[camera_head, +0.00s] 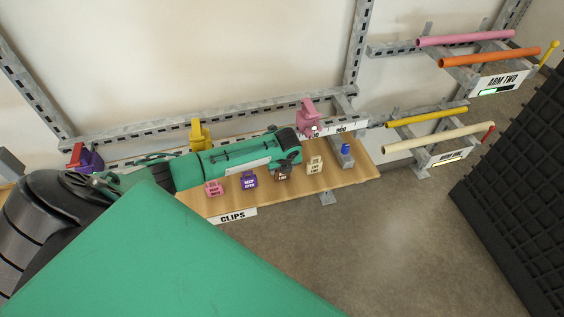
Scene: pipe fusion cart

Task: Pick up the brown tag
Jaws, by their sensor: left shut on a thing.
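The brown tag (283,173) with pale lettering is at the wooden shelf (352,174), between a purple tag (249,180) and a cream tag (314,165). My left gripper (287,162) comes in from the left, right above the brown tag, and is shut on it. The dark fingers hide the tag's upper part. I cannot tell whether the tag touches the shelf. My right gripper is not in view.
A pink tag (213,188) stands left of the purple one. A pink clip (308,117), a yellow clip (200,134) and a blue item (345,149) are close by. Racks with coloured pipes (439,138) and a black grid panel (515,180) are at the right.

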